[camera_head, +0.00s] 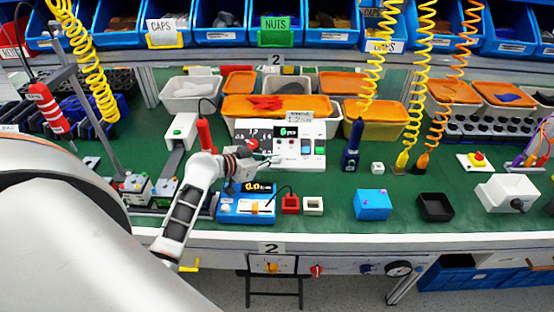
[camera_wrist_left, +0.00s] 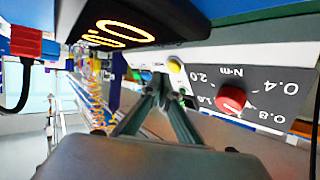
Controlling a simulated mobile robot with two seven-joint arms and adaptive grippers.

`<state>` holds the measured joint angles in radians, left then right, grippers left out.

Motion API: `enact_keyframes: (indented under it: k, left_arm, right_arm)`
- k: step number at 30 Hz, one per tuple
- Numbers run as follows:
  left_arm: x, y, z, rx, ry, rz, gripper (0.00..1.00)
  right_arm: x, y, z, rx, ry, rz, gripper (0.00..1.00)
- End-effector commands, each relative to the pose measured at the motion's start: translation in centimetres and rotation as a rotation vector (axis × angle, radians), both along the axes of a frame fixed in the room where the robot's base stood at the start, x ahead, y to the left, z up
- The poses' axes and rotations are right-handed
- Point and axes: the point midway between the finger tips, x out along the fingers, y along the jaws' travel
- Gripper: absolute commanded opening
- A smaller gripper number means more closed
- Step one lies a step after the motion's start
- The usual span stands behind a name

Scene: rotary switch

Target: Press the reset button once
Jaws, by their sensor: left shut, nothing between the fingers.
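A white control box (camera_head: 313,161) stands on the green bench, with a black dial panel and a red knob (camera_head: 253,143) on its left half. A green button (camera_head: 305,149) and a blue button (camera_head: 320,150) sit on its right half. No reset label is readable. My left gripper (camera_head: 270,161) is shut and empty at the lower front of the box; contact cannot be told. In the left wrist view, its fingers (camera_wrist_left: 163,84) point towards the white face, near a yellow button (camera_wrist_left: 174,65). The red knob (camera_wrist_left: 232,98) lies right of them there. My right gripper is out of view.
A blue device with an orange display (camera_head: 258,189) stands below my left gripper. A red block (camera_head: 290,204) and a dark blue tool (camera_head: 351,158) are to its right. Coiled hoses (camera_head: 420,80) hang down at the right. Bins (camera_head: 276,107) stand behind the box.

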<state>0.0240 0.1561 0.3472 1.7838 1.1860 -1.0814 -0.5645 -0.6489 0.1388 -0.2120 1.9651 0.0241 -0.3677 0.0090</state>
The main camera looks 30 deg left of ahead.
Motion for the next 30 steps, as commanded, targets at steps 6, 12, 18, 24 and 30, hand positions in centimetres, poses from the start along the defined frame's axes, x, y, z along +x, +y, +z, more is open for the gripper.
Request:
enact_keyframes:
  k: [6, 12, 18, 24, 30]
  left_arm:
    - [0.0, 0.0, 0.0, 0.000, 0.000, 0.000, 0.00]
    - [0.3, 0.2, -0.5, 0.001, 0.001, -0.001, 0.00]
    - [0.5, 0.3, -0.8, 0.001, 0.003, 0.000, 0.00]
    - [0.5, 0.3, -0.9, 0.001, 0.004, 0.000, 0.00]
    - [0.5, 0.4, -1.1, 0.001, 0.006, 0.000, 0.00]
  right_arm:
    - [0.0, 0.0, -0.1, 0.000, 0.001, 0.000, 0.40]
    - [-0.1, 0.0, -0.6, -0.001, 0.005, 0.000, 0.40]
    - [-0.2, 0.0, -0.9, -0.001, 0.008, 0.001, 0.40]
    - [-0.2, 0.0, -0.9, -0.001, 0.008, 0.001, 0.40]
    - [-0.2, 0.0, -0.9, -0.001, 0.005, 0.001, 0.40]
